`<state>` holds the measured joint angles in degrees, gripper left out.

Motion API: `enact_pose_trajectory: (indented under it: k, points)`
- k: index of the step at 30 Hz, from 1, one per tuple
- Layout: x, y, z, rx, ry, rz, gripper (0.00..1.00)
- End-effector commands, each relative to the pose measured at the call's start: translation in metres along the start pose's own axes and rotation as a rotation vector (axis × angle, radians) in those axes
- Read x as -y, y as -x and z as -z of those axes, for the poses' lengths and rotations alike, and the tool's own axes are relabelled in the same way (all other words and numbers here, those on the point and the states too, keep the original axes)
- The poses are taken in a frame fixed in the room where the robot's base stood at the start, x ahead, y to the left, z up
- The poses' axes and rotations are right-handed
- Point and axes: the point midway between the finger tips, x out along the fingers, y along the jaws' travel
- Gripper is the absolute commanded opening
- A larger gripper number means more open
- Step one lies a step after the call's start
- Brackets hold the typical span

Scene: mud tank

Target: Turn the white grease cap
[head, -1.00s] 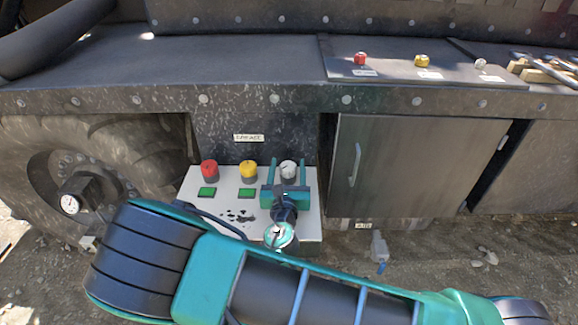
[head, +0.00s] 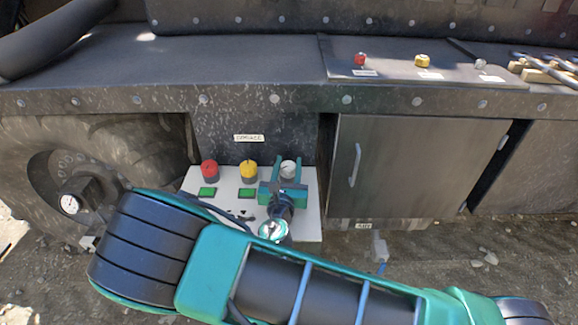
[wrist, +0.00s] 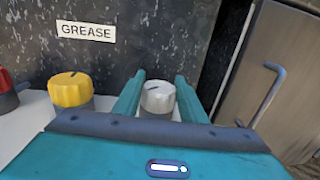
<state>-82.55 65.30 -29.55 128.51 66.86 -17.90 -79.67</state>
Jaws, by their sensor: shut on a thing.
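The white grease cap (head: 288,168) stands at the right of a row of three caps on the pale panel (head: 308,222). In the wrist view the white cap (wrist: 158,97) sits between my two teal fingers and bears a dark slanting mark. My gripper (head: 286,172) is shut on the cap, one finger on each side. Its lower part is hidden behind the gripper body. A white label reading GREASE (wrist: 86,31) is on the dark wall above.
A cabinet door with a handle (head: 355,165) is at the right. A wheel (head: 100,155) is at the left.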

Motion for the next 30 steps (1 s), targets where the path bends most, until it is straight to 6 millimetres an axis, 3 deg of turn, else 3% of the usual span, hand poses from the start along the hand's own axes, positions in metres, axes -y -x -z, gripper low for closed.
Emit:
enact_pose_trajectory:
  k: [18, 30]
  points:
    - [-0.0023, 0.0003, 0.0016, -0.002, -0.003, 0.441, 0.15]
    - [-0.0021, 0.0005, 0.0015, -0.003, -0.001, 0.602, 0.15]
